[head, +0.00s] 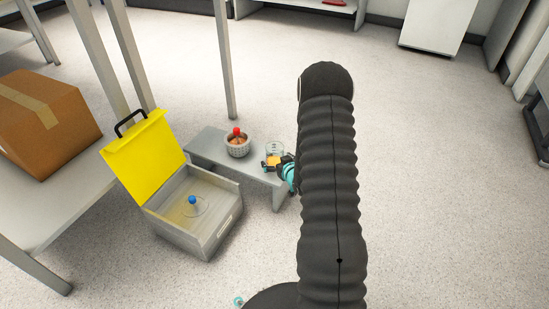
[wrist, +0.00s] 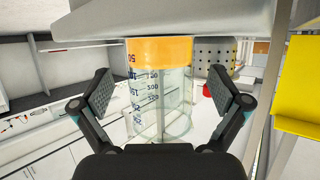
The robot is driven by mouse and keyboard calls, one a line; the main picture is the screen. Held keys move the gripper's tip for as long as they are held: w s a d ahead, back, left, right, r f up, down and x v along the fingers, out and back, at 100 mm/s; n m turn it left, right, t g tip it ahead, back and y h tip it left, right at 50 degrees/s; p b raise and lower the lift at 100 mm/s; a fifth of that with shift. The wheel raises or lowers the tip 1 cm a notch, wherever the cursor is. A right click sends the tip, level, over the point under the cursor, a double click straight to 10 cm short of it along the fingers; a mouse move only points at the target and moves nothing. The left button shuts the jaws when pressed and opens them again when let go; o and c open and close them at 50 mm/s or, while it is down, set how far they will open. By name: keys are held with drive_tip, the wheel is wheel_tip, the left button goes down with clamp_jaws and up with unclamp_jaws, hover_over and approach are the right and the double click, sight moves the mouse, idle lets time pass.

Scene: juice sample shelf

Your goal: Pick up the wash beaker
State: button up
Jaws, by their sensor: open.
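The wash beaker (head: 275,149) is clear glass with an orange layer at its bottom. It stands on the right part of a low grey bench (head: 207,143). In the wrist view, which looks upside down, the beaker (wrist: 160,95) shows dark volume marks and its orange layer lies against the bench surface. My gripper (head: 273,163) is at the beaker's near side in the head view. In the wrist view my gripper (wrist: 163,90) is open, with one finger on each side of the beaker and gaps between pads and glass. Whether the fingertips reach past the glass is unclear.
A grey box (head: 205,240) with a raised yellow lid (head: 145,158) holds a blue-knobbed clear item. A cardboard box (head: 45,120) sits on a table at left. Floor at right is clear.

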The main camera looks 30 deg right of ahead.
drive_tip(key=shift+w+f, duration=0.25)
drive_tip(key=shift+w, duration=0.35)
drive_tip(key=c, duration=1.3)
drive_tip(key=shift+c, duration=0.4)
drive_tip(key=shift+r, duration=0.15)
